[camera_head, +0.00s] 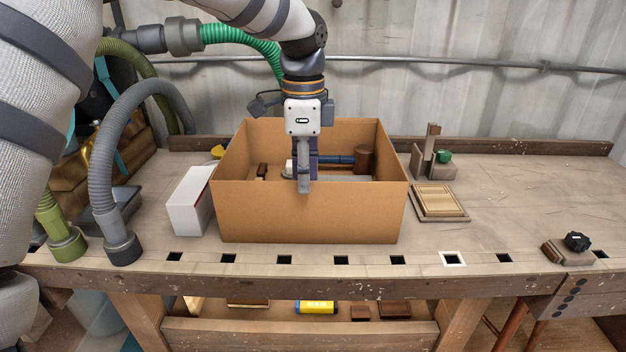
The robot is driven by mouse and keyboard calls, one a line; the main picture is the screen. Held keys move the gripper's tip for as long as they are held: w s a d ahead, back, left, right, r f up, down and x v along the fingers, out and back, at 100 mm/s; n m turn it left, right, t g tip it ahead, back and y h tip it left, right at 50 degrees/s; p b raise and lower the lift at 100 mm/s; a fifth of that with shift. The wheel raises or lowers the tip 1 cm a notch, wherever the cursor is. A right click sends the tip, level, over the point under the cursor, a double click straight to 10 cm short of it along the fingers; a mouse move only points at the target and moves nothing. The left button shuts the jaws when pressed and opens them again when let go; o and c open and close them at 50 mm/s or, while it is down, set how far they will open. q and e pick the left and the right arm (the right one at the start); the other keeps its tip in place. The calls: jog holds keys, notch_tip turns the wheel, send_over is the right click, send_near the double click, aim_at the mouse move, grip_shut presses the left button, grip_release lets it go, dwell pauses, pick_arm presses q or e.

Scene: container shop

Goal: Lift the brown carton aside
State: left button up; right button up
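The brown carton (350,215) is a large open-topped box standing upright on the wooden workbench, in the middle of the view. My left gripper (304,182) points down at the carton's near wall. One grey finger shows in front of the top edge of that wall, and darker parts of the gripper show behind it, over the inside. The gap between the fingers is hidden by the viewing angle, so I cannot tell whether it is closed on the wall. My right gripper is not in view.
A white box (190,201) stands close to the carton's left side, near a grey hose (101,165). A blue-handled tool with a brown head (364,159) shows within the carton. A slatted wooden panel (439,201) lies to the right. The bench's right part (535,200) is mostly free.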

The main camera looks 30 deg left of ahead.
aim_at(310, 217)
pick_arm(q)
notch_tip(310, 217, down, 6)
jog(key=shift+d, duration=0.45)
jog(key=shift+s, duration=0.1)
grip_shut()
jog(key=shift+r, duration=0.15)
